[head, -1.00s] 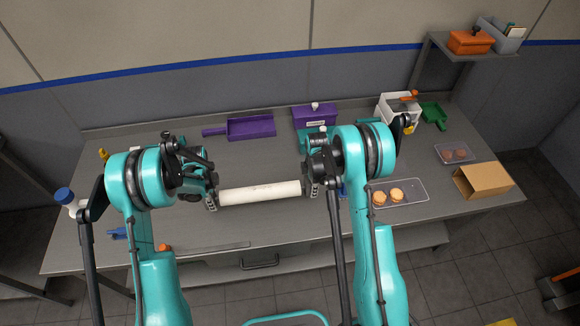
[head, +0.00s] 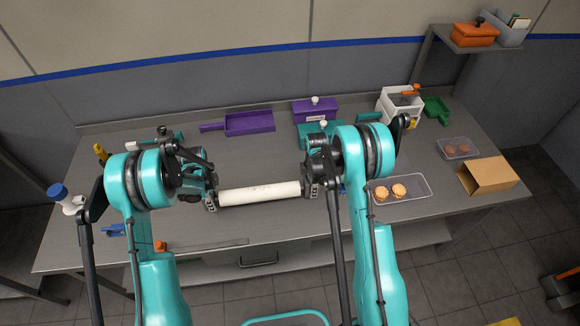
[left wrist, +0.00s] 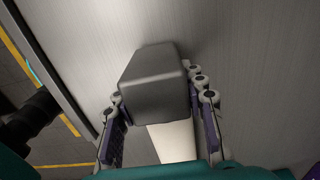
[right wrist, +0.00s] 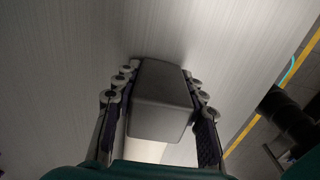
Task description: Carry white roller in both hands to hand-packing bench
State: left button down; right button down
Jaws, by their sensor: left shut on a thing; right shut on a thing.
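The white roller (head: 260,193) lies level between my two grippers in the head view, over the grey bench (head: 215,228). My left gripper (head: 211,200) is shut on its left end, and my right gripper (head: 309,190) is shut on its right end. In the left wrist view a dark grey end block (left wrist: 155,85) sits between the fingers, with the white roller (left wrist: 175,142) below it. The right wrist view shows a like grey end block (right wrist: 162,100) between the fingers. I cannot tell how high the roller is above the bench top.
A purple scoop (head: 250,123), a purple box (head: 315,110) and a white container (head: 398,107) stand at the back. A clear tray with biscuits (head: 420,183) and a cardboard box (head: 488,177) are on the right. A white bottle with blue cap (head: 60,195) is at the left edge.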

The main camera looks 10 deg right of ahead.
pick_arm(q)
jog(key=shift+f+b, duration=0.45)
jog(key=shift+f, duration=0.2)
pick_arm(e)
jog(key=shift+f, duration=0.65)
pick_arm(q)
jog(key=c, duration=0.9)
grip_release()
jog(key=shift+r, duration=0.1)
pick_arm(e)
jog(key=c, duration=0.9)
grip_release()
jog(key=shift+r, duration=0.1)
pick_arm(q)
notch_tip(320, 180, up, 12)
jog(key=shift+f, duration=0.15)
pick_arm(e)
jog(key=shift+r, duration=0.2)
notch_tip(320, 180, up, 12)
jog(key=shift+f, duration=0.2)
